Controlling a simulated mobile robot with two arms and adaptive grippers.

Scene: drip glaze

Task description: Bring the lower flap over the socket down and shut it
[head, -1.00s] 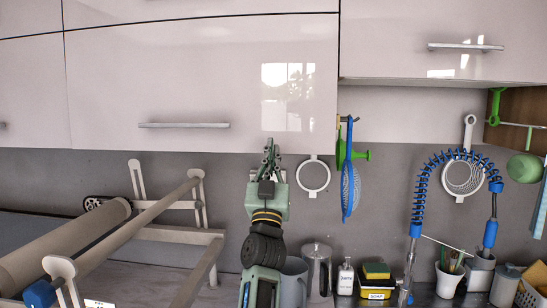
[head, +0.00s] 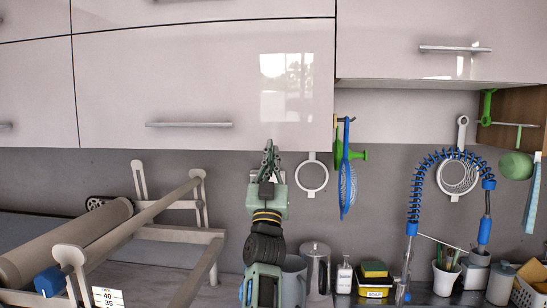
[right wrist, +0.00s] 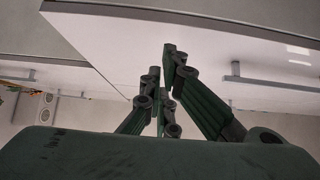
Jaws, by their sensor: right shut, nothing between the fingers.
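The lower flap (head: 200,90) is a wide, glossy pale cabinet front with a bar handle (head: 189,125) near its bottom edge. It hangs over the grey back wall in the head view. I cannot tell for sure whether it is fully shut. My right gripper (head: 270,148) points up, its fingers shut and empty, at the flap's lower edge right of the handle; contact is unclear. In the right wrist view the fingers (right wrist: 163,62) stand before a pale panel (right wrist: 130,40). A small plate with two round marks (right wrist: 47,98) there may be the socket. My left gripper is out of view.
A wooden rack with a roller (head: 70,240) stands at the left. A metal canister (head: 316,268), a soap bottle (head: 344,275) and a blue coiled tap hose (head: 416,190) stand further right.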

